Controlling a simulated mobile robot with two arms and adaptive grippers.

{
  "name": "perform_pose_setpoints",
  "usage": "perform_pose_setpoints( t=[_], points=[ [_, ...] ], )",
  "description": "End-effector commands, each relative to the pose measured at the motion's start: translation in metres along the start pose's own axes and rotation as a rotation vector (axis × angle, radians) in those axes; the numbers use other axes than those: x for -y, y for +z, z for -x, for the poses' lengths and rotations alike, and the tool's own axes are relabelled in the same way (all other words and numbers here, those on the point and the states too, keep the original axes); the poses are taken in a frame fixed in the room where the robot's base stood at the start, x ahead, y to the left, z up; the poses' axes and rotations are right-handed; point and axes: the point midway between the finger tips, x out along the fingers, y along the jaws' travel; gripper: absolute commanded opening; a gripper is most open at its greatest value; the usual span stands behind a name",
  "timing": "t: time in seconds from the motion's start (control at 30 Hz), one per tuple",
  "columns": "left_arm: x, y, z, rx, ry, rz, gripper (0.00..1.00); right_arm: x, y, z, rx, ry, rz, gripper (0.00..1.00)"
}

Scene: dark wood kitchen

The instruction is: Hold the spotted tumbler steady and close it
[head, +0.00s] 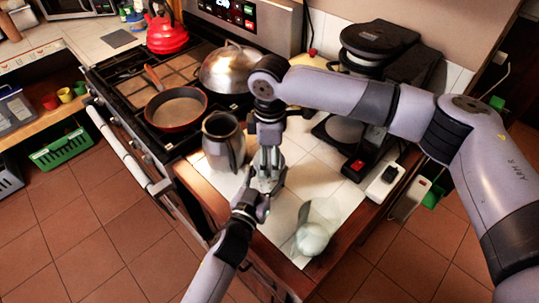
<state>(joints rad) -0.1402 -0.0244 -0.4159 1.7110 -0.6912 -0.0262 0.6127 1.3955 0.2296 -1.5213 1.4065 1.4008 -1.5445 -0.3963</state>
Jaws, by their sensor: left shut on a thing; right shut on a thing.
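The tumbler (267,184) stands upright on the white tiled counter, a small pale shape mostly hidden by my grippers. Its spots are too small to make out. My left gripper (258,191) comes from below and is shut on the tumbler's side. My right gripper (268,168) points straight down from above and is shut at the tumbler's top. What it grips, likely the lid, is hidden between its fingers. I cannot tell whether the lid is seated.
A dark grey jug (222,142) stands close left of the grippers. A clear glass vessel with a pale round bottom (312,238) is near the counter's front edge. A black coffee machine (345,130) stands behind. The stove holds a red-rimmed pan (177,107) and a domed lid (228,70).

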Motion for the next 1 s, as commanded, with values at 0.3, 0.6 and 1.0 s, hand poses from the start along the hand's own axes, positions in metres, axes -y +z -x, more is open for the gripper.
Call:
perform_pose_setpoints(
  t=[0.3, 0.6, 1.0],
  points=[
    [0.0008, 0.0006, 0.0001, 0.001, -0.001, -0.003, 0.00, 0.0002, -0.0002, -0.0001, 0.000, 0.000, -0.004, 0.65],
    [0.0008, 0.0006, 0.0001, 0.001, -0.001, -0.003, 0.00, 0.0001, -0.0001, -0.0001, 0.000, 0.000, -0.004, 0.85],
    [0.0008, 0.0005, 0.0001, 0.001, -0.001, -0.003, 0.00, -0.0001, -0.0002, 0.0024, -0.001, 0.000, -0.004, 0.88]
  ],
)
